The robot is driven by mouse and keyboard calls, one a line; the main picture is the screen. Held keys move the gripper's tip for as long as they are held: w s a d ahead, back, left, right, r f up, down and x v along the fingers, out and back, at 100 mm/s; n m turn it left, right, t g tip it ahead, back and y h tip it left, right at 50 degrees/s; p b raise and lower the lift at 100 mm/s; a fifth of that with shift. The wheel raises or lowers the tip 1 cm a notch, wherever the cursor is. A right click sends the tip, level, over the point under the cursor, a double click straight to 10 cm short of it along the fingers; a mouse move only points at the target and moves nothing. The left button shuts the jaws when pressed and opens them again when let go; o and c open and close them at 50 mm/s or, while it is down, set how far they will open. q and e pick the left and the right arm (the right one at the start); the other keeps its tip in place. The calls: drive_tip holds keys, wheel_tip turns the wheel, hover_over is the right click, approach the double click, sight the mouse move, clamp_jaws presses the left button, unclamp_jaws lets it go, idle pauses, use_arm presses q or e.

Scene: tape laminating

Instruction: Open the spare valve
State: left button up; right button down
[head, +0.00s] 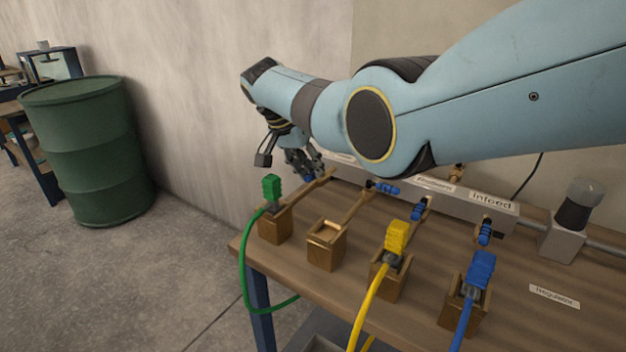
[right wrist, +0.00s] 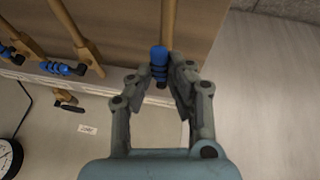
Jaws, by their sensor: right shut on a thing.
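My right gripper (head: 303,163) reaches the far left end of the row of valves on the bench. In the right wrist view its fingers (right wrist: 168,80) are closed around a blue valve handle (right wrist: 158,57) at the end of a brown pipe (right wrist: 168,22). This handle appears to lie in line with its pipe. The head view shows only a bit of it under the fingers. The label of this valve is not readable. Three more blue handles show: one lying crosswise (head: 382,188), a middle one (head: 420,208) and one by the "Infeed" label (head: 485,232). My left gripper is out of view.
Brown sockets with a green plug (head: 271,188), a yellow plug (head: 397,238) and a blue plug (head: 481,270) stand along the bench front, with one empty socket (head: 326,246). A grey manifold (head: 460,194) runs along the wall. A green drum (head: 88,150) stands left.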

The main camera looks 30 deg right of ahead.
drive_tip(key=shift+w+a+m+b, duration=0.1)
drive_tip(key=shift+m+b, duration=0.2)
drive_tip(key=shift+b, duration=0.05)
idle(0.3)
drive_tip(key=c, duration=1.3)
unclamp_jaws()
drive_tip(key=shift+w, duration=0.1)
drive_tip(key=shift+o, duration=0.2)
drive_tip(key=v, duration=1.2)
